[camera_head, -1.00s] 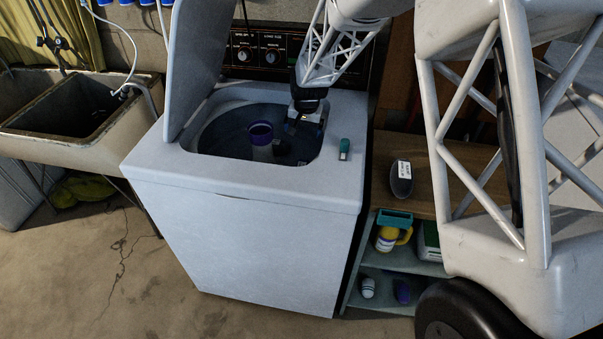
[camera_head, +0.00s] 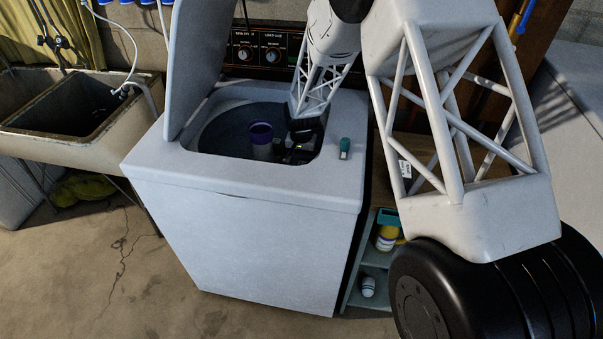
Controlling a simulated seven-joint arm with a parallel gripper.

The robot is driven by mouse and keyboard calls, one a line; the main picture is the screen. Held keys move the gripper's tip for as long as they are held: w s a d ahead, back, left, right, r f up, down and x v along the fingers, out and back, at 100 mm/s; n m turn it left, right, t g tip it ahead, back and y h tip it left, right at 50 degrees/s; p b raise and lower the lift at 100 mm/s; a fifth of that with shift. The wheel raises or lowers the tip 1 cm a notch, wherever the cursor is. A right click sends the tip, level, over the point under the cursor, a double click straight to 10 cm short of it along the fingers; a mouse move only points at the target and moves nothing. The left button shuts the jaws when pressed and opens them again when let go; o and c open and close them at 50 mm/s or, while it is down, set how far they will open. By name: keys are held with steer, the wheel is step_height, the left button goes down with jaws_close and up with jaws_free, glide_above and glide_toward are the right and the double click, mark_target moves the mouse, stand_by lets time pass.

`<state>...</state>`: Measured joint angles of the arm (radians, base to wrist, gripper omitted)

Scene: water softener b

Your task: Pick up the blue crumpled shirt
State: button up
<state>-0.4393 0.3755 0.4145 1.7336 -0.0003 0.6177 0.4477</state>
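The white top-loading washing machine (camera_head: 260,235) stands in the middle with its lid (camera_head: 205,65) raised at the left. My gripper (camera_head: 290,155) is down in the tub opening, to the right of the agitator with its purple top (camera_head: 261,135). The fingers are dark and small against the dark tub, so I cannot tell whether they are open or shut. I cannot make out a blue crumpled shirt anywhere; the tub floor is hidden by the front rim.
A small teal-and-white object (camera_head: 344,148) sits on the washer's top right of the opening. A double concrete sink (camera_head: 75,125) stands left. A shelf with a yellow bottle (camera_head: 387,238) and a white bottle (camera_head: 368,286) stands right, partly behind my arm.

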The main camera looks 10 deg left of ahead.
steer(key=shift+f, duration=1.25)
steer(key=shift+f, duration=0.1)
steer(key=shift+f, duration=2.5)
steer(key=shift+c, duration=0.3)
steer(key=c, duration=1)
